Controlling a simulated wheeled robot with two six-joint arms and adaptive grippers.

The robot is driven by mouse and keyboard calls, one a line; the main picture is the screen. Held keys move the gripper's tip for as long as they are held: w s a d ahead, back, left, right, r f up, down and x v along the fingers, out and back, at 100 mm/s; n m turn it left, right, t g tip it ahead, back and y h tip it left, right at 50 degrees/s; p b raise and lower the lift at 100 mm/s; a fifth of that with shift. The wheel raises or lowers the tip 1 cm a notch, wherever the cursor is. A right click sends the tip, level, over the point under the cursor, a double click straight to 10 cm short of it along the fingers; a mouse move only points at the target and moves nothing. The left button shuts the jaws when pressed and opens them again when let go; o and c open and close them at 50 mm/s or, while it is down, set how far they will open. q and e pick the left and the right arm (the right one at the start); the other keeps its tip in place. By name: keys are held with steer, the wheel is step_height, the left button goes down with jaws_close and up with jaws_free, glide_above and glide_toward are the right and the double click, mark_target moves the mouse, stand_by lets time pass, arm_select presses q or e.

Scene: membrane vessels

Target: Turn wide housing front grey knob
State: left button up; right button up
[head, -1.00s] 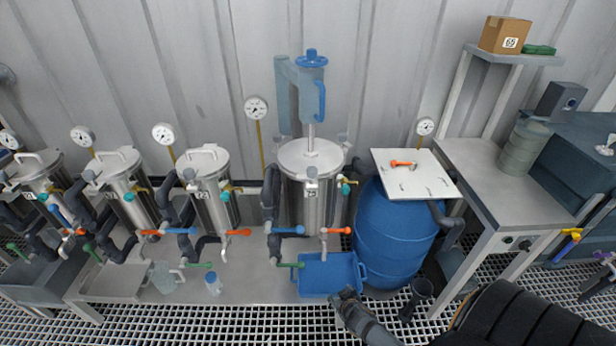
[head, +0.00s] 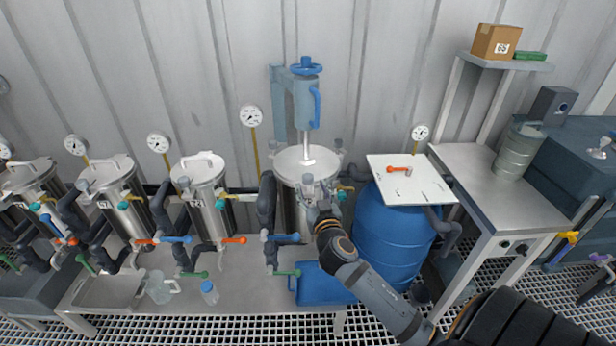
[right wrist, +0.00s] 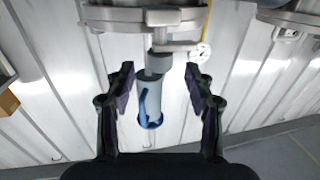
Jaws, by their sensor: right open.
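The wide housing (head: 291,215) is a steel vessel with a round lid, centre in the head view. Its front grey knob (head: 308,183) stands at the front of the lid rim. My right gripper (head: 318,208) is just in front of and below that knob, covering part of the housing's front. In the right wrist view the picture is upside down. There the fingers of my right gripper (right wrist: 158,88) are spread apart, with a grey cylindrical piece (right wrist: 158,63) below the lid rim, seen in the gap. Nothing is gripped. My left gripper is not in view.
A blue-grey column with a blue handwheel (head: 306,66) rises behind the lid. A blue barrel (head: 390,240) with a white board (head: 412,180) stands to the right. Narrower housings stand left.

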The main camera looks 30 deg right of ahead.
mark_target(309, 183)
steer(key=x, duration=0.5)
steer(key=shift+p, duration=0.4)
steer(key=shift+f, duration=0.1)
jaws_close()
